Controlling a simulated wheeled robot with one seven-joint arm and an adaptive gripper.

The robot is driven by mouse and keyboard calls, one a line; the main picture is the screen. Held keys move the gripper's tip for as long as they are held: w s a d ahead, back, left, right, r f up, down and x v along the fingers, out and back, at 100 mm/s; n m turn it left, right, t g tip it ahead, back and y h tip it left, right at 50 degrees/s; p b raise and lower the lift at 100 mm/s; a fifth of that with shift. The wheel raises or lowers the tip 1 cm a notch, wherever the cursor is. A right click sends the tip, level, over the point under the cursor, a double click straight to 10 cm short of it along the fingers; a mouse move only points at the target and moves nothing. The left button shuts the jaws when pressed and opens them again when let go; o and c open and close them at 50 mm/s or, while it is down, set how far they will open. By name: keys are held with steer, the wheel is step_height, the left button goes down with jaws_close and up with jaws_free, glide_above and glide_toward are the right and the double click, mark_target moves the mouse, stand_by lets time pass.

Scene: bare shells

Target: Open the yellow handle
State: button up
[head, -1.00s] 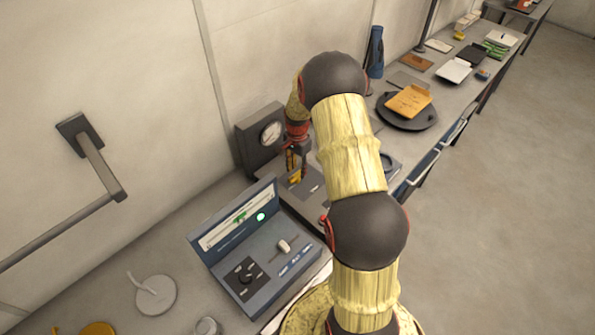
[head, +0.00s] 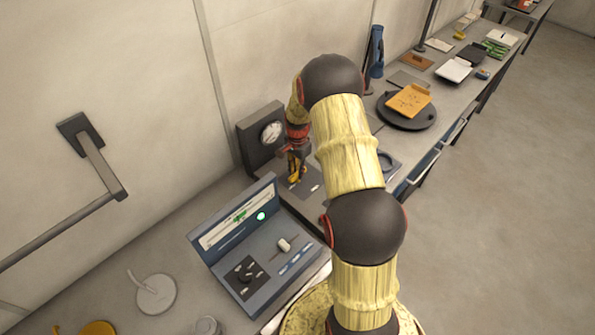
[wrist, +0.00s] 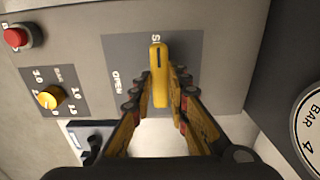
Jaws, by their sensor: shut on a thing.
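The yellow handle (wrist: 159,72) is a slim lever on a grey panel (wrist: 205,75). In the wrist view it points up the picture, its end over a word that starts with S and is partly hidden. The word OPEN is printed to its left. My gripper (wrist: 160,88) has one finger on each side of the handle and is shut on it. In the head view my gripper (head: 295,168) is down at the panel beside the gauge box, and the handle is hard to tell from the yellow fingers.
A yellow knob (wrist: 50,97) and a red button (wrist: 18,36) lie left of the handle in the wrist view. A gauge (head: 271,132) stands close behind my gripper. A blue console (head: 262,262) is in front. The bench continues right with a dark round plate (head: 407,121).

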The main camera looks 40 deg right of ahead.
jaws_close()
steer(key=shift+n, duration=0.3)
steer(key=n+b, duration=0.1)
steer(key=n, duration=0.1)
steer(key=shift+n, duration=0.3)
steer(key=n+b, duration=0.2)
steer(key=n, duration=0.8)
steer(key=shift+w+b, duration=0.1)
steer(key=shift+b, duration=0.3)
steer(key=n, duration=0.4)
steer(key=shift+n+b, duration=0.3)
steer(key=shift+b, duration=0.05)
steer(key=o, duration=0.8)
jaws_free()
